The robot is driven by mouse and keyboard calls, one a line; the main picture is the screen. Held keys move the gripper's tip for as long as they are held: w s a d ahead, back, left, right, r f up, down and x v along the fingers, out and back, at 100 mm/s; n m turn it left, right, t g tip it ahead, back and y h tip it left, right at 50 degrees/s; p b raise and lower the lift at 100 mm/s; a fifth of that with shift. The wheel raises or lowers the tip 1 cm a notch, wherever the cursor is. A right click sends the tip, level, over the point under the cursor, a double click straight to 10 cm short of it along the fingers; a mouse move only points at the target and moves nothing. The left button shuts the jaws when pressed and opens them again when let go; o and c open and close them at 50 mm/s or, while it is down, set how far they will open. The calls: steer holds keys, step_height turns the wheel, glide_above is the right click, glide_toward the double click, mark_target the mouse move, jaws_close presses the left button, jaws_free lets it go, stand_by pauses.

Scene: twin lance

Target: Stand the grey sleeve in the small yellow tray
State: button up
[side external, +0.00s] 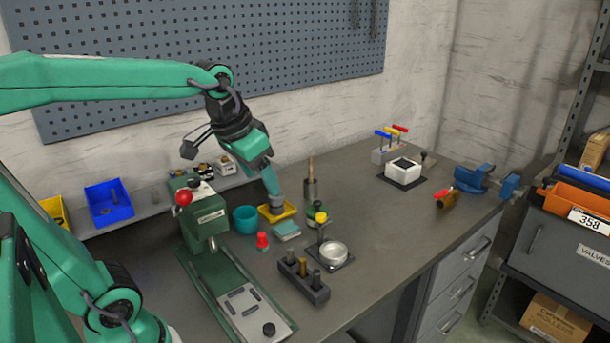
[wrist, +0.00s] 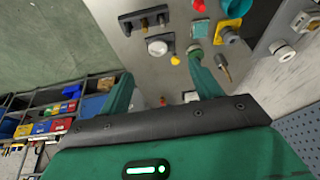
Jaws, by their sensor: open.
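The small yellow tray (side external: 291,210) lies on the bench beside the teal bowl. A grey sleeve (side external: 277,201) appears to stand in it, just below my gripper (side external: 271,182). In the wrist view the tray (wrist: 225,23) is at the upper right, and the sleeve (wrist: 230,37) shows as a short grey cylinder over its edge, outside the space between my fingers. My gripper (wrist: 160,66) is open, with its fingers wide apart and nothing between them. In the side view the fingers overlap, and they hide the sleeve's top.
The teal bowl (side external: 245,219), red cone (side external: 262,241) and teal block (side external: 287,231) crowd the tray. A brass rod (side external: 311,168) stands upright close by on the right. A dark peg block (side external: 304,281) and silver dish (side external: 333,252) stand in front.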

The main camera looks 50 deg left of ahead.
steer(key=s+d+f+t, duration=0.1)
steer(key=s+d+f, duration=0.2)
steer(key=s, duration=0.5)
steer(key=shift+d+f+h, duration=0.3)
steer(key=shift+d+f, duration=0.05)
steer(key=shift+d, duration=0.05)
stand_by(0.7)
